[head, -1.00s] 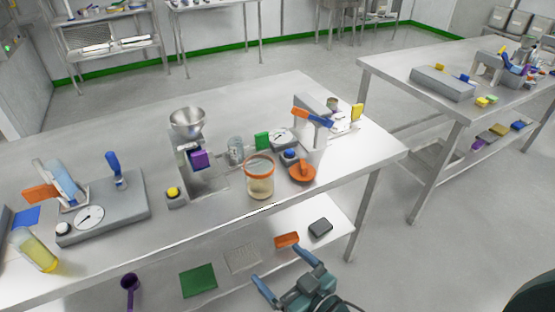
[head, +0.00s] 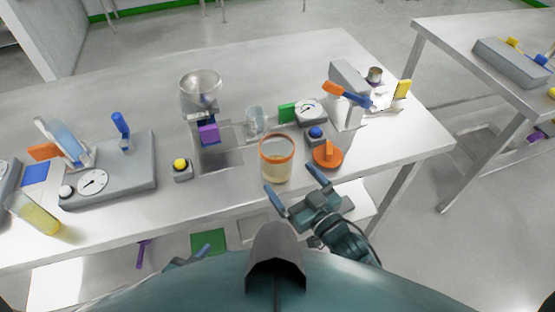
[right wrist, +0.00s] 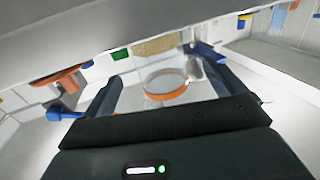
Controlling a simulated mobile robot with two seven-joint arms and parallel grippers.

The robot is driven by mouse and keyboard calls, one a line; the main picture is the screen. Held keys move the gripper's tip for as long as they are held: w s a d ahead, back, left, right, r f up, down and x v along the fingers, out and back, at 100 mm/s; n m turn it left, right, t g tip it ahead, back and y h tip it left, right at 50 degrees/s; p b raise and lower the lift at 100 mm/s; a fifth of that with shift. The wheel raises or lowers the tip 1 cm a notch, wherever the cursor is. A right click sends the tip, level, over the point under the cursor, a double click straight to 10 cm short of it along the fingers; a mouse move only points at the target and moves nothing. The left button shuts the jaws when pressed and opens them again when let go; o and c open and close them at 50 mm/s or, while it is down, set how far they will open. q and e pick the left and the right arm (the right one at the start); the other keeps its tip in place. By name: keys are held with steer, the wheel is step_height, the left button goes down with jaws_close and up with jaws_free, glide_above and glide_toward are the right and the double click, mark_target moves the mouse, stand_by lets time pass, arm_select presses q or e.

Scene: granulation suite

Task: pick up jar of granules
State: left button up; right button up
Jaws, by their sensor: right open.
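The jar of granules (head: 277,163) is a clear jar with an orange rim and tan contents, upright near the table's front edge. In the right wrist view the jar (right wrist: 166,77) appears inverted, beyond and between the fingers. My right gripper (head: 290,179) is open and empty, just in front of the jar, with its fingers pointing towards it. Contact with the jar is not evident. My left gripper (head: 198,256) shows only partly at the bottom, mostly hidden by my body; its jaw state is unclear.
An orange disc (head: 327,155) and a blue-button box (head: 315,136) stand close right of the jar. A funnel device (head: 201,95) and a yellow-button box (head: 182,170) stand to the left. A clear beaker (head: 256,120) is behind. The table's front edge (head: 225,208) lies near my right gripper.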

mark_target(286, 172)
steer(key=x, duration=0.6)
steer(key=shift+w+r, duration=0.1)
steer(key=shift+w, duration=0.1)
steer(key=shift+c, duration=0.2)
steer(key=c, duration=1.7)
steer(key=shift+c, duration=0.2)
step_height(286, 172, up, 10)
steer(key=p, duration=0.1)
